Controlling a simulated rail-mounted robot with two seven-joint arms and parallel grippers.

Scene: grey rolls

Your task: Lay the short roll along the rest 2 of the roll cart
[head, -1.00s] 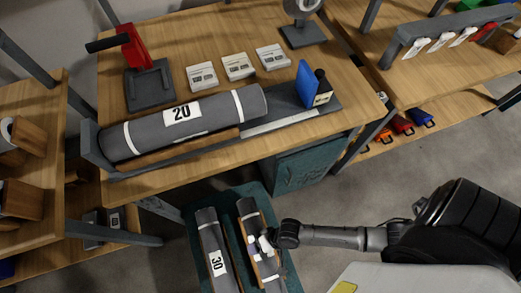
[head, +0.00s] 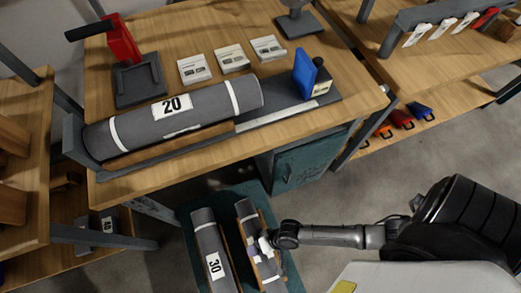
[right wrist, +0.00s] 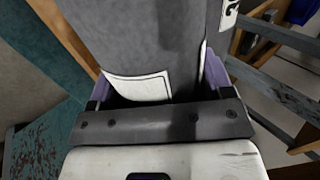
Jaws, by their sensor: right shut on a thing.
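The short grey roll (head: 246,211) is on or just above the right-hand wooden rest (head: 243,237) of the teal roll cart (head: 285,244), running lengthwise along it. I cannot tell if it bears fully on the rest. My right gripper (head: 264,245) is shut around the roll near its middle. In the right wrist view the roll (right wrist: 150,35) lies between the purple fingers of the gripper (right wrist: 160,82), with a white label against the palm. The roll marked 30 (head: 209,245) lies beside it on the left. My left gripper is not in view.
Floor right of the cart is clear.

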